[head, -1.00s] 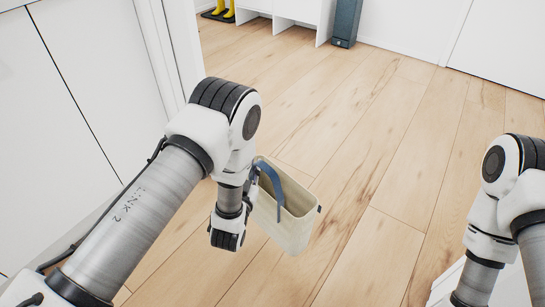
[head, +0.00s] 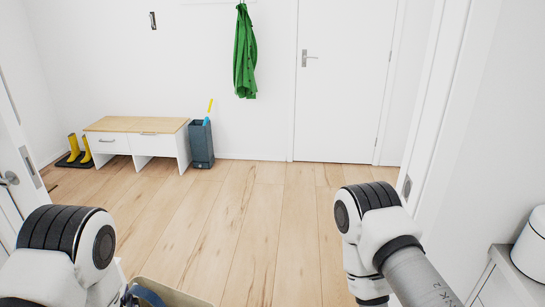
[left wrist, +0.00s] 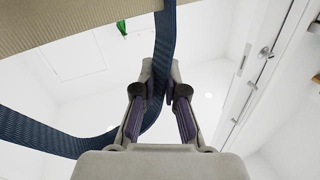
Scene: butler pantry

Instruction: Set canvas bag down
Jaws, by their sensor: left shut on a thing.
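The beige canvas bag (head: 190,298) shows only as a strip of rim at the bottom edge of the head view, with part of its blue strap (head: 147,293). In the left wrist view the bag's woven side (left wrist: 60,22) fills the upper left, and the blue strap (left wrist: 166,40) runs down between the fingers. My left gripper (left wrist: 165,88) is shut on the strap, and the bag hangs from it. The bag's base is hidden. My right arm is at the lower right of the head view, with its gripper out of frame.
A white bench with a wooden top (head: 137,124) stands at the back left, between yellow boots (head: 80,149) and a blue-grey umbrella stand (head: 201,145). A green garment (head: 245,55) hangs beside a white door (head: 340,80). The middle wooden floor (head: 245,215) is clear.

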